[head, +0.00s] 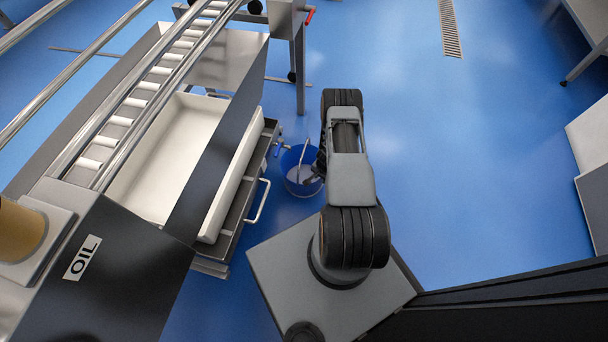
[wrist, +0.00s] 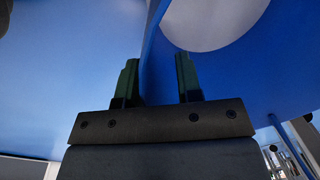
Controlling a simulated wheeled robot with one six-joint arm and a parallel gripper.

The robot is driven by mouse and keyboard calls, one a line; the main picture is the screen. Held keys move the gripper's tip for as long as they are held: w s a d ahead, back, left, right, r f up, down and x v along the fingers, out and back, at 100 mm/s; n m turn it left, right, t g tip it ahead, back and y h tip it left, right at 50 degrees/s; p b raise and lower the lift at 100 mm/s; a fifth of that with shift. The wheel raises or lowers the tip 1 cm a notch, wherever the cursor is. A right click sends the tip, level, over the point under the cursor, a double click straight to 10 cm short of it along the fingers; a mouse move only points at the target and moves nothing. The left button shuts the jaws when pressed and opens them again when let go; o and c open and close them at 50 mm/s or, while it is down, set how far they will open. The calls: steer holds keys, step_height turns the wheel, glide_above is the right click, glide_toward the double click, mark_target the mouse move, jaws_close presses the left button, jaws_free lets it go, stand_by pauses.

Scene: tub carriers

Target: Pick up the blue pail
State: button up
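The blue pail (head: 302,187) stands on the blue floor beside the metal tub carrier, with a thin handle showing. My arm partly covers its right side in the head view. My gripper (wrist: 157,75) is at the pail's right side. In the wrist view its two dark fingers are apart, with the edge of the pail's wall (wrist: 235,78) running between them. Neither finger is clearly pressed on the wall. A pale round area shows inside the pail.
The tub carrier with a white tub (head: 208,226) and a drawer-like handle (head: 258,202) stands close to the pail's left. A metal stand leg (head: 300,75) is behind.

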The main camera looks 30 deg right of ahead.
steer(key=shift+c, duration=0.5)
jaws_close()
stand_by(0.8)
